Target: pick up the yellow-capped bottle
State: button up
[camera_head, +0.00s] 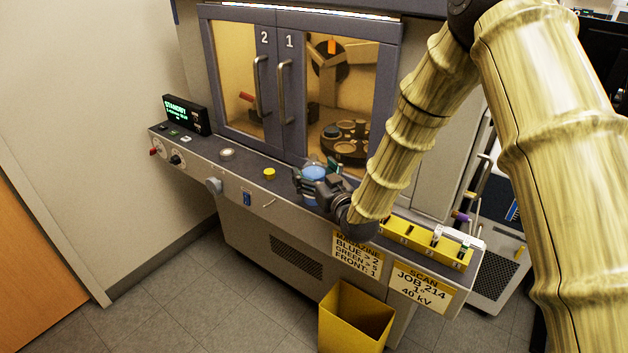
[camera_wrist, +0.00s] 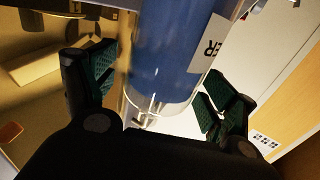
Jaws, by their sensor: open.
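A clear cylindrical bottle with blue contents (camera_wrist: 175,50) and a white label ending in "ER" fills the upper middle of the wrist view. Its cap is not visible there. My gripper (camera_wrist: 160,92) is open, with one green-padded finger on each side of the bottle; gaps show at both sides. In the head view my gripper (camera_head: 318,184) is at the front ledge, around a blue round thing (camera_head: 313,172) that looks like the same bottle. No yellow cap can be made out on it.
A yellow round knob or cap (camera_head: 269,174) is on the ledge (camera_head: 240,165) to the left. Cabinet doors (camera_head: 285,90) stand closed behind my gripper. A yellow slotted rack (camera_head: 425,242) is at the right, and a yellow bin (camera_head: 355,318) stands on the floor below.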

aim_at(317, 163)
jog(key=shift+w, duration=0.1)
jog(key=c, duration=1.6)
jog(key=shift+r, duration=0.2)
jog(key=shift+r+b, duration=0.55)
jog(key=shift+r, duration=0.85)
jog(key=shift+s+d+r, duration=0.2)
jog(key=shift+s, duration=0.05)
jog(key=w+d+r+b+v, duration=0.1)
jog(key=b+v, duration=0.2)
jog(key=v, duration=1.2)
jog(key=shift+s+d+r, duration=0.2)
jog(key=shift+d+r, duration=0.05)
jog(key=shift+d, duration=0.15)
jog(key=o, duration=0.8)
jog(key=c, duration=0.9)
